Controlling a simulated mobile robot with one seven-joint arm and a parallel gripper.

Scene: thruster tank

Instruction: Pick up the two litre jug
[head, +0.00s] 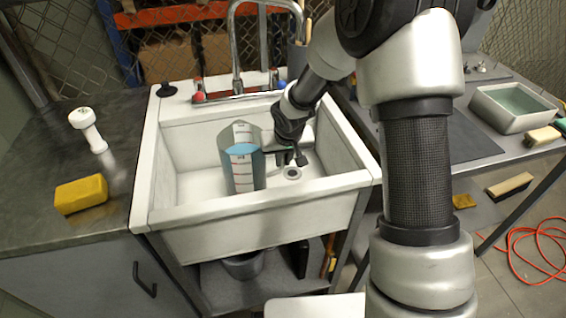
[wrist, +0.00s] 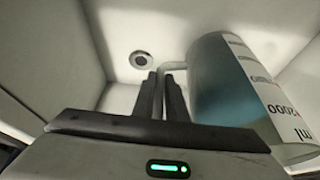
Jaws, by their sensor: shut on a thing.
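The two litre jug (head: 243,172) is clear with red and dark markings and holds blue liquid. It is upright inside the white sink (head: 160,180); its base is partly behind the front rim, so I cannot tell whether it touches the sink floor. My gripper (head: 291,157) is down in the sink at the jug's right side. In the wrist view, the jug (wrist: 232,85) is to the right of my gripper (wrist: 166,88), with a "2000" and "ml" marking showing. The fingers are shut on the jug's pale handle (wrist: 172,66).
A chrome tap (head: 236,50) rises behind the basin. The drain (head: 292,173) lies right of the jug. A yellow sponge (head: 81,194) and a white object (head: 88,130) are on the left counter. A grey tub (head: 512,107) stands on the right bench.

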